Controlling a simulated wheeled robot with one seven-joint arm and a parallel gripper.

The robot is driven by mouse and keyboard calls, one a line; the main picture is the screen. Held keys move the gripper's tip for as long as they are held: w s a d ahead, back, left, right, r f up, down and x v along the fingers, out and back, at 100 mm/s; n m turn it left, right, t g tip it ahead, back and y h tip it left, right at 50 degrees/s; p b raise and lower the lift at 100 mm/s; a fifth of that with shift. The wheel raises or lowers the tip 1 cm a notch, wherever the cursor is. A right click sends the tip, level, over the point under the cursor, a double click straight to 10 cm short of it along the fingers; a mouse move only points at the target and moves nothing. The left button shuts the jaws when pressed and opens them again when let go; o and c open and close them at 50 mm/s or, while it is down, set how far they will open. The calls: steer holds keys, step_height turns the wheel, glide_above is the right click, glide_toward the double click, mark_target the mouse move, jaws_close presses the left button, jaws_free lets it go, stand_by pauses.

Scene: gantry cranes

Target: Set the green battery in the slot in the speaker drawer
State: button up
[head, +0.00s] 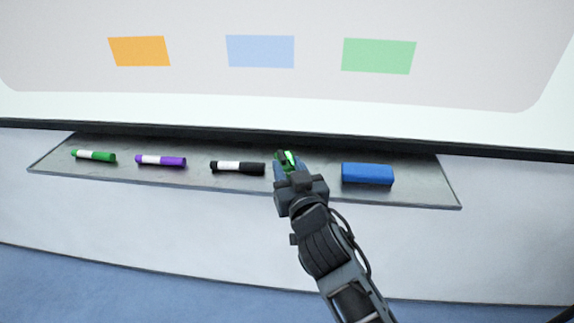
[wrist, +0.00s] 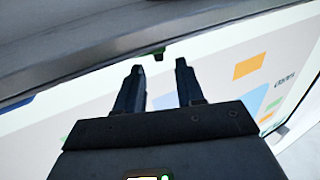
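My gripper (head: 287,163) is over the tray below the whiteboard, between the black marker and the blue eraser. In the wrist view its two fingers (wrist: 159,66) stand apart with an empty gap between them. A small green and black thing (head: 289,157) shows at the fingertips in the head view. In the wrist view a dark green thing (wrist: 154,53) sits just beyond the tips, roughly between them. It is too small and partly hidden to tell whether it is the green battery. No speaker, drawer or slot is visible.
The grey tray (head: 405,192) holds a green marker (head: 94,155), a purple marker (head: 161,160), a black marker (head: 238,168) and a blue eraser (head: 367,174). The whiteboard (head: 200,88) above shows orange, blue and green patches. The tray's right end is bare.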

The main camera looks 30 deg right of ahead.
steer(key=b+v, duration=0.2)
steer(key=v, duration=0.8)
steer(key=shift+s, duration=0.25)
